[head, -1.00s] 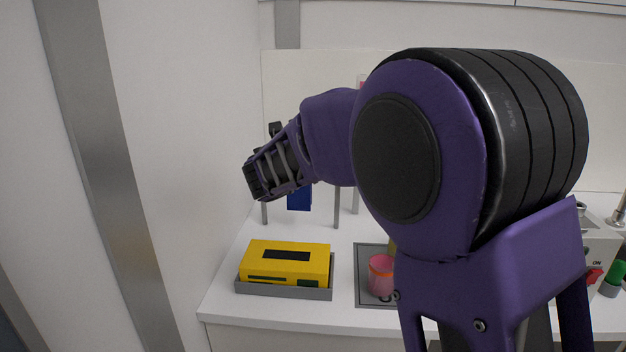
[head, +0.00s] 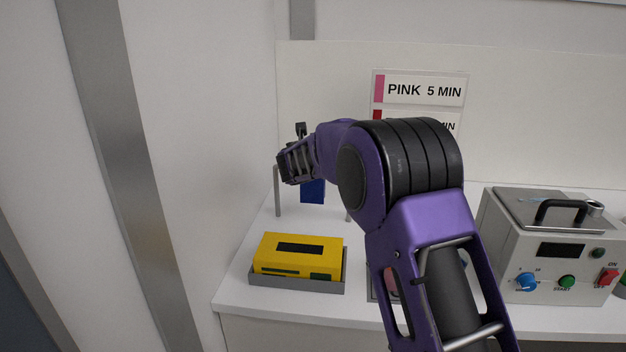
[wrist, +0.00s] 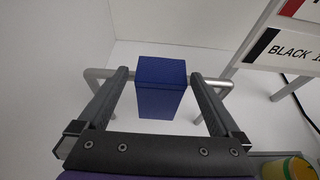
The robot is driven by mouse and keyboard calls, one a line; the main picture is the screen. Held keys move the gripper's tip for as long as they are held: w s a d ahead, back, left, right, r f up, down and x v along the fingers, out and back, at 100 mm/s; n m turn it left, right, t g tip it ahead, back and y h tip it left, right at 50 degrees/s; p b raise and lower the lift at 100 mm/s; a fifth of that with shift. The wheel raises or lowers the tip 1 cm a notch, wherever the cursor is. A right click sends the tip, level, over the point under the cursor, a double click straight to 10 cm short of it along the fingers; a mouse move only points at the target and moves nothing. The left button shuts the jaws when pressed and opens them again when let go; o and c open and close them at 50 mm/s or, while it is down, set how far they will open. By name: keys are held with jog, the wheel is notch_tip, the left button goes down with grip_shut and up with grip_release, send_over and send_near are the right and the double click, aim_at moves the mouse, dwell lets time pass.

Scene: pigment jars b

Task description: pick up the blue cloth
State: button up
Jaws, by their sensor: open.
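The blue cloth (wrist: 161,85) hangs folded over a grey metal rail (wrist: 97,74) in the wrist view. It also shows in the head view (head: 313,191), just below my gripper (head: 290,165), which hides its upper part. In the wrist view the two fingers of my gripper (wrist: 160,76) are apart, one on each side of the cloth. I see a gap between each finger and the cloth, so it is not gripped.
A yellow box (head: 298,255) sits in a grey tray (head: 297,284) below the rail. A grey machine (head: 548,250) with knobs stands at right. A pink jar (head: 391,284) is mostly behind my arm. A white wall is close on the left. Signs (head: 424,90) stand behind.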

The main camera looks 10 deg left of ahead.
jog(key=shift+p+x, duration=0.7)
jog(key=shift+x, duration=1.85)
jog(key=shift+d+r, duration=0.15)
jog(key=c, duration=1.5)
